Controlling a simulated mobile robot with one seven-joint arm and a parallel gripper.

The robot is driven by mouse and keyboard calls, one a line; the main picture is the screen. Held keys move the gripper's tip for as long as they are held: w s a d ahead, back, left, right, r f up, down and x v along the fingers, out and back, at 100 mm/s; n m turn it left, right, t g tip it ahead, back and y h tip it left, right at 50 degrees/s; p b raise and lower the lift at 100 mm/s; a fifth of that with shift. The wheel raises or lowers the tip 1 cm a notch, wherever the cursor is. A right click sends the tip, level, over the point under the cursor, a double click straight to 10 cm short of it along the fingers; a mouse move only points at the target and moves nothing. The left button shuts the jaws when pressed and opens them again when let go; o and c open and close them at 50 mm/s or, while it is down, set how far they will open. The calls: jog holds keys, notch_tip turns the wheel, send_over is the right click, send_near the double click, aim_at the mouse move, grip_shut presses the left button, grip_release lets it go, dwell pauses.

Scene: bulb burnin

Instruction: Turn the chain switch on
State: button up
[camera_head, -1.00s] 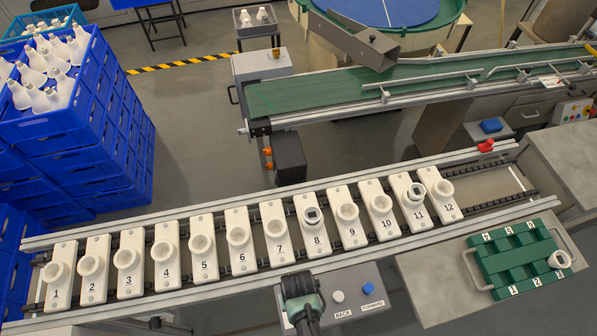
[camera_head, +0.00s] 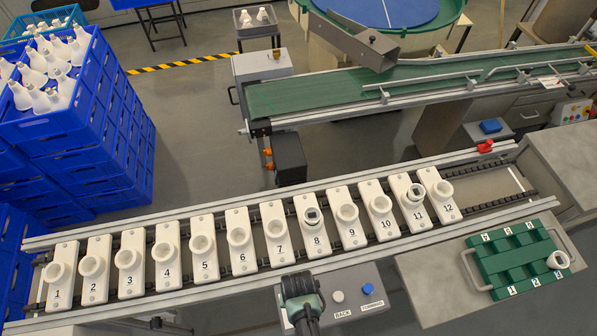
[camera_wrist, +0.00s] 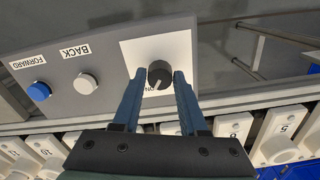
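The chain switch is a dark round knob (camera_wrist: 159,74) with a pale pointer line, on a white plate (camera_wrist: 183,50) of the grey control box. Lettering beside the knob is partly covered; an "N" shows. My gripper (camera_wrist: 157,75) is over the box in the wrist view, with one blue finger on each side of the knob. The fingers look apart, with thin gaps to the knob; contact is not clear. In the head view my gripper (camera_head: 302,290) hides the knob. The chain (camera_head: 490,202) carries numbered white sockets (camera_head: 240,255).
A white BACK button (camera_head: 338,296) and a blue FORWARD button (camera_head: 368,289) sit right of my gripper on the box (camera_head: 350,312). The conveyor's metal rail (camera_head: 400,243) runs just behind. A green rack (camera_head: 508,262) stands at the right. Blue crates (camera_head: 90,140) are stacked at the left.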

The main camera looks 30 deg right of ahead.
jog(key=o, duration=0.5)
jog(key=shift+c, duration=0.2)
jog(key=shift+r, duration=0.1)
notch_tip(320, 180, up, 13)
dwell(0.7)
